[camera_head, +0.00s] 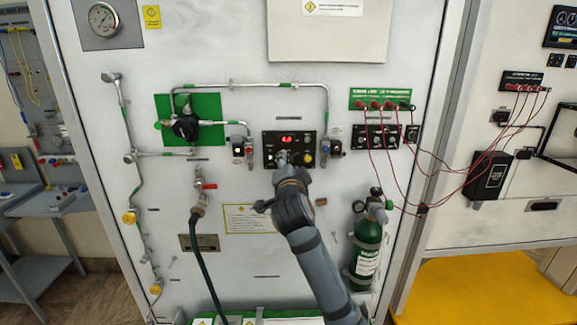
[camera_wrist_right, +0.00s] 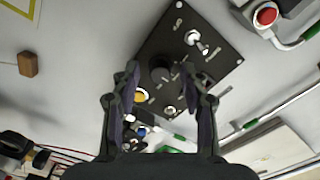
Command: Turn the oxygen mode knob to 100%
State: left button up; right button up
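The black control panel (camera_head: 270,138) is on the white trainer wall, with a small lit red display and a yellow knob (camera_head: 308,158). It also shows, tilted, in the right wrist view (camera_wrist_right: 205,62). A dark round knob (camera_wrist_right: 160,70) on this panel lies between my right gripper's fingertips; its labels are too small to read. My right gripper (camera_head: 286,160) points at the panel from below. In the wrist view its two fingers stand apart, one on each side of the dark knob; I cannot tell whether they touch it. My left gripper is not in view.
A silver toggle switch (camera_wrist_right: 194,38) and the yellow knob (camera_wrist_right: 140,96) are close to my fingers. A red-button unit (camera_wrist_right: 266,16) sits beside the panel. A green oxygen cylinder (camera_head: 366,248) hangs at the lower right. Red leads (camera_head: 424,170) cross at the right.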

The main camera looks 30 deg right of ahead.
jog(key=v, duration=0.7)
jog(key=shift+a, duration=0.15)
jog(key=shift+s, duration=0.2)
